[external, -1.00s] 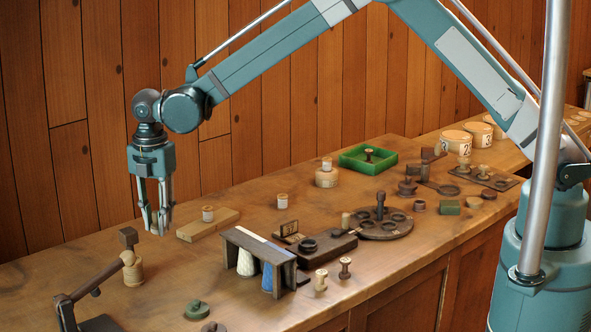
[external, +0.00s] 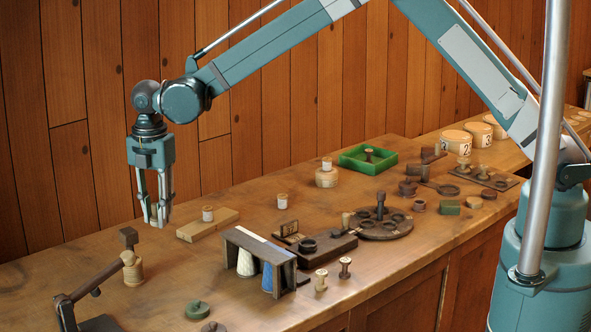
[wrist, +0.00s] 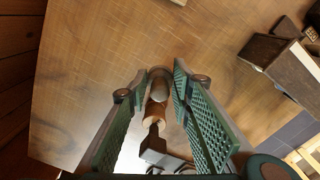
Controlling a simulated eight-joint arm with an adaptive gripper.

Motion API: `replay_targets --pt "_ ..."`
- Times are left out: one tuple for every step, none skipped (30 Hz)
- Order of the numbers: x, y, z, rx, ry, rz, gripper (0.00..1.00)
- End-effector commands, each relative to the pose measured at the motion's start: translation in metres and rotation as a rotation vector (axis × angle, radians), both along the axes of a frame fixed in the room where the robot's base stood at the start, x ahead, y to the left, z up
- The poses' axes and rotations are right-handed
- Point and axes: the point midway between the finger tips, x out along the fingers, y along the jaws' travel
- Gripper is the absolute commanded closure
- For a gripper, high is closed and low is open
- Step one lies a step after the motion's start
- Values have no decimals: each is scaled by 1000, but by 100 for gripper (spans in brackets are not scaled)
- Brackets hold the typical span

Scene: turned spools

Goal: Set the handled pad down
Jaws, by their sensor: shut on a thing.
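My gripper (external: 155,217) hangs above the far left part of the bench, fingers pointing down. In the wrist view my gripper (wrist: 159,88) is closed on a brown rounded wooden piece (wrist: 159,82), which I take to be the handled pad's handle. The pad itself is hard to make out; fingers and viewing angle hide most of it. In the external view the fingertips appear a little above the bench top, with no clear contact.
A pale board (external: 190,233) with a small spool lies to the right. A dark rack (external: 258,247) stands further right. Bare bench (external: 165,262) lies between.

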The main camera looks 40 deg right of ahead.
Motion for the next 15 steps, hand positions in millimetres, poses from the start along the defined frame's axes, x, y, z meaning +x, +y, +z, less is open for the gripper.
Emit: replay_targets --pt "-3 1 0 0 0 0 84" --pt "-5 2 0 0 0 0 84" --pt "-9 3 0 0 0 -1 84" --pt "-12 4 0 0 0 -2 84" --pt "-16 5 1 0 0 -3 84" --pt "-22 6 1 0 0 -6 84" --pt "-27 7 1 0 0 -8 84" --pt "-32 8 1 1 -1 -10 84" --pt "-41 10 2 1 -1 -12 84" --pt "-48 12 2 1 -1 -15 84" --pt "-55 13 3 1 -1 -18 84" --pt "-66 15 3 1 -1 -22 84" --pt "-74 16 3 1 -1 -25 84" --pt "-83 18 3 1 -2 -29 84" --pt "-95 19 4 1 -2 -33 84"
